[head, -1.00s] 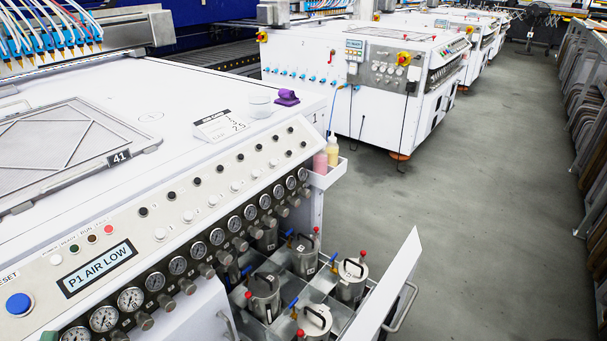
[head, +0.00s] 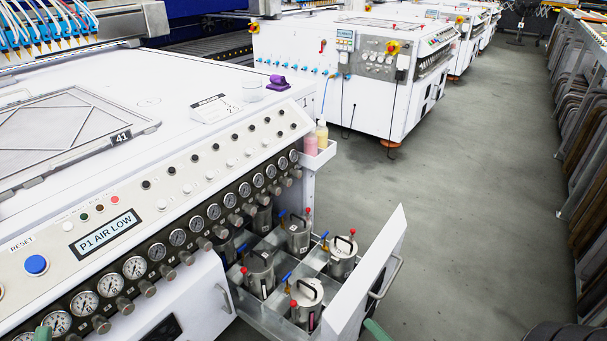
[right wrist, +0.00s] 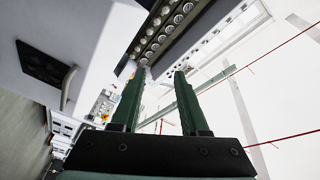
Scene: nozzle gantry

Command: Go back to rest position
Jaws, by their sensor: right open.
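My right gripper shows in the head view only as a green fingertip (head: 376,331) at the bottom edge, just right of the open drawer. In the right wrist view my right gripper (right wrist: 158,85) is open, with nothing between its two green fingers. Beyond the fingers there are a row of gauges and a white machine side, seen tilted. A small green tip (head: 44,335) at the bottom left of the head view appears to be my left gripper. The rest of it is out of frame, and its opening cannot be told.
The white machine (head: 215,110) has a display (head: 106,233) reading "P1 AIR LOW". Its open drawer (head: 372,272) juts into the aisle, holding several metal pots (head: 341,258). A side tray (head: 318,158) holds two bottles. Grey floor (head: 480,170) is free to the right; racks (head: 585,130) line the far right.

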